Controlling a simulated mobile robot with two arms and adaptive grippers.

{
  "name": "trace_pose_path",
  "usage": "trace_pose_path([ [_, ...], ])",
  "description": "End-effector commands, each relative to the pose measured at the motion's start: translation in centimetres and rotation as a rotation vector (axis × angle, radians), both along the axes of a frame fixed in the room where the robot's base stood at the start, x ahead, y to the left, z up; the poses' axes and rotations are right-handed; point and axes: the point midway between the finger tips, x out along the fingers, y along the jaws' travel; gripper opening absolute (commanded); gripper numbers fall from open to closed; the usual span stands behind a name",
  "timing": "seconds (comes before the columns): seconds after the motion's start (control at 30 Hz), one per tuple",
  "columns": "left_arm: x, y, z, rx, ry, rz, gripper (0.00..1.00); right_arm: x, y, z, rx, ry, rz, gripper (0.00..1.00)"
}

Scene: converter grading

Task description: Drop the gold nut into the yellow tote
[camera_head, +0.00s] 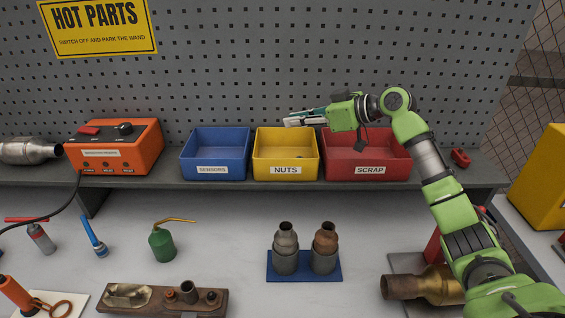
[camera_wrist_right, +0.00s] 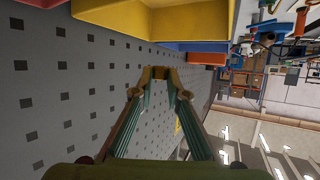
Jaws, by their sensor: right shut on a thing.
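The yellow tote (camera_head: 286,170), labelled NUTS, stands on the shelf between the blue and red totes. It also shows at the top of the wrist view (camera_wrist_right: 170,22). My right gripper (camera_head: 292,118) reaches in from the right, above the back part of the yellow tote. In the wrist view, the right gripper (camera_wrist_right: 160,76) is shut on a small brownish-gold piece, which looks like the gold nut (camera_wrist_right: 157,73). The nut is hard to make out in the head view. My left gripper is not in view.
The blue SENSORS tote (camera_head: 215,170) and red SCRAP tote (camera_head: 368,170) flank the yellow one. An orange control box (camera_head: 115,148) stands on the shelf at left. A perforated panel (camera_head: 250,60) rises close behind. Two converter pieces stand on a blue base (camera_head: 304,272) below.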

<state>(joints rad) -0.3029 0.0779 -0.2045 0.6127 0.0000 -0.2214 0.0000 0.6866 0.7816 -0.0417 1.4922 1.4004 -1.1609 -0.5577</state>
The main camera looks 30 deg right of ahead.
Motion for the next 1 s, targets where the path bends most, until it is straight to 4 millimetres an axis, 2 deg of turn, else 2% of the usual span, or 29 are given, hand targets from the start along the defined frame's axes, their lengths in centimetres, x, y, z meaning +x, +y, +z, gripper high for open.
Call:
trace_pose_path([
  [0.1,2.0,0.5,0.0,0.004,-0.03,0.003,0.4,0.0,0.0,-0.2,-0.001,-0.002,-0.001,0.0],
  [0.27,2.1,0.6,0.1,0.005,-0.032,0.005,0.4,0.0,0.0,-0.1,-0.001,-0.002,-0.001,0.0],
  [0.3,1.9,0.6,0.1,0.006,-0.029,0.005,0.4,0.0,0.0,-0.1,-0.001,-0.002,-0.001,0.24],
  [0.33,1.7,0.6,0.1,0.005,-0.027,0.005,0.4,0.0,0.0,-0.1,-0.001,-0.002,-0.001,0.32],
  [0.37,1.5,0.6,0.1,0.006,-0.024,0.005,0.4,0.0,0.0,-0.1,-0.001,-0.002,-0.001,0.34],
  [0.53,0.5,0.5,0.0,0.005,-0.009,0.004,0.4,0.0,0.0,-0.1,0.0,-0.001,0.0,0.34],
  [0.73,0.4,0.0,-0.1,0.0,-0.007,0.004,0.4,0.0,0.0,0.2,-0.001,-0.002,0.0,0.34],
  [0.87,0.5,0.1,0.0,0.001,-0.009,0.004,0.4,0.0,0.0,1.9,-0.002,-0.006,0.0,0.34],
  [1.0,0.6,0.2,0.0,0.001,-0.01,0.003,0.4,0.1,0.0,4.8,-0.001,-0.007,0.0,0.34],
])
